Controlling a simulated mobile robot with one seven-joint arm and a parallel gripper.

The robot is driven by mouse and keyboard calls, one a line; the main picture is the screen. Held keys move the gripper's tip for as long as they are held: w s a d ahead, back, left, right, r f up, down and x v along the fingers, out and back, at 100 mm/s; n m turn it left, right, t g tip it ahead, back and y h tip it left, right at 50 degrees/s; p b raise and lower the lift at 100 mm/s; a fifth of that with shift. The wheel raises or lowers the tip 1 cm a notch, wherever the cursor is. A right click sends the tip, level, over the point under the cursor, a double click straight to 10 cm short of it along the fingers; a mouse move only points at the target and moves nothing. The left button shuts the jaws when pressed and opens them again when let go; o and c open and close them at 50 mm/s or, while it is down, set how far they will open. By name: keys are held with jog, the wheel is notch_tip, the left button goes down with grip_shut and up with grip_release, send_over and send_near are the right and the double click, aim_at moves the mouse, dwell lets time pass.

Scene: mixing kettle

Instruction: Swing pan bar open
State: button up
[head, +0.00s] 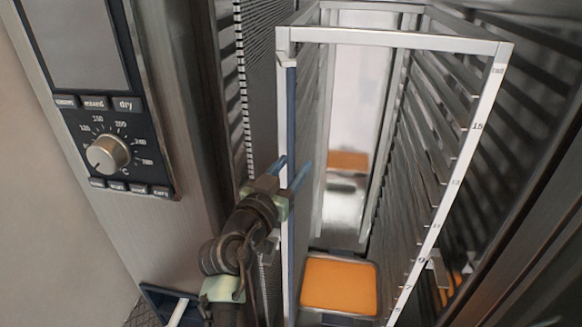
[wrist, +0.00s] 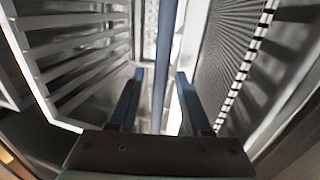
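The pan bar (head: 291,110) is a thin dark blue upright bar along the left front post of a metal rack (head: 400,41). It looks closed against the post. In the wrist view the bar (wrist: 165,50) runs upright between the two blue fingers of my gripper (wrist: 160,74). Gaps show on both sides of the bar, so the fingers are open around it and not clamped. In the head view my gripper (head: 295,163) reaches the bar around its middle height; the exact depth of the fingers past the bar is hard to tell.
The rack stands inside a steel oven. An orange-filled tray (head: 340,286) sits low in the rack. A control panel with a dial (head: 107,154) is on the left oven wall. A perforated panel (head: 262,80) stands close left of the bar. Free room lies in front of the rack.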

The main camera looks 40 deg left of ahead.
grip_shut()
jog(key=shift+f, duration=0.1)
jog(key=h+b, duration=0.1)
jog(key=b, duration=0.2)
jog(key=shift+s+a+f+m, duration=0.1)
jog(key=shift+a+f+m, duration=0.1)
jog(key=shift+m, duration=0.1)
jog(key=m+h+b, duration=0.1)
jog(key=h+b, duration=0.1)
jog(key=b, duration=0.1)
jog(key=s+m+h+b, duration=0.1)
jog(key=h+b, duration=0.1)
jog(key=b, duration=0.2)
jog(key=a+m+h+b, duration=0.1)
jog(key=m+h+b, duration=0.1)
jog(key=b, duration=0.1)
jog(key=shift+s+r+t, duration=0.25)
jog(key=shift+t, duration=0.15)
